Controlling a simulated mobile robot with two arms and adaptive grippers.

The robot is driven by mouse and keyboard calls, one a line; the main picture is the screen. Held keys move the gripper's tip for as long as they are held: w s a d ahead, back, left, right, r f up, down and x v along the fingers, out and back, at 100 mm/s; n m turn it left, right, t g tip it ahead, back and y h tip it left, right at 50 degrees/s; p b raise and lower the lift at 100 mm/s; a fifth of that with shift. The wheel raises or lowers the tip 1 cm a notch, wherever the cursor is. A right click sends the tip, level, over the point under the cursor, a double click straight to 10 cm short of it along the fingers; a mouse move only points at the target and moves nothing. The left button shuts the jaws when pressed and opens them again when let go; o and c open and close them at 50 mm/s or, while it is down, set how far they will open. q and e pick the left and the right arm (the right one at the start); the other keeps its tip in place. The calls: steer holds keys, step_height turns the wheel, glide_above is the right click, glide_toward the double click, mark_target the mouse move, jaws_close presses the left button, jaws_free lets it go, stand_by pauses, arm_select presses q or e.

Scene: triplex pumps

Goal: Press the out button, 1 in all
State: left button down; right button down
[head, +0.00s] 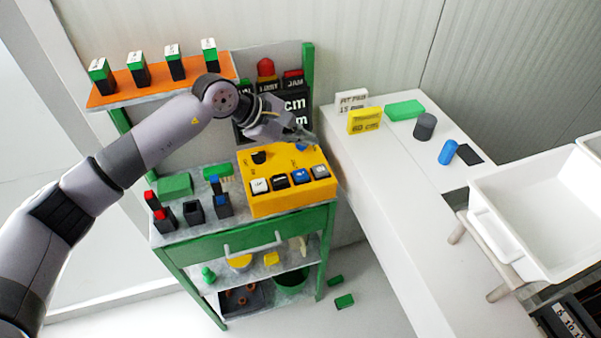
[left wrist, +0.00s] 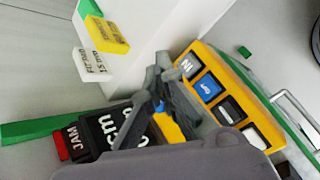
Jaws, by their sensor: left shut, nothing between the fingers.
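The yellow control box (head: 290,203) sits on top of the green-framed cart. Its front row holds a white button (head: 260,185), a black button (head: 280,180), a blue button (head: 298,175) and a grey button (head: 318,172). In the left wrist view the grey button (left wrist: 188,67) seems to read IN; the lettering on the blue button (left wrist: 207,87) beside it is hard to read. My left gripper (head: 308,137) is shut and empty, above the back of the box and apart from the front buttons. Its dark fingers (left wrist: 158,76) partly hide the box.
A blue knob (head: 301,147) and a black knob (head: 259,157) stand at the box's back. A dark display (head: 294,104) with a JAM lamp is behind. Small switches (head: 221,205) stand left. A white bench (head: 385,180) with a yellow sign (head: 364,121) is right.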

arm_select(q)
steer(key=shift+w+a, duration=0.15)
steer(key=shift+a, duration=0.15)
steer(key=shift+f, duration=0.15)
steer(key=b, duration=0.1)
glide_above(301, 176)
step_height(301, 176, down, 6)
steer(key=shift+f, duration=0.2)
steer(key=shift+f+b, duration=0.7)
steer(key=shift+b, duration=0.35)
steer(key=shift+f+b, duration=0.5)
steer(key=shift+r, duration=0.1)
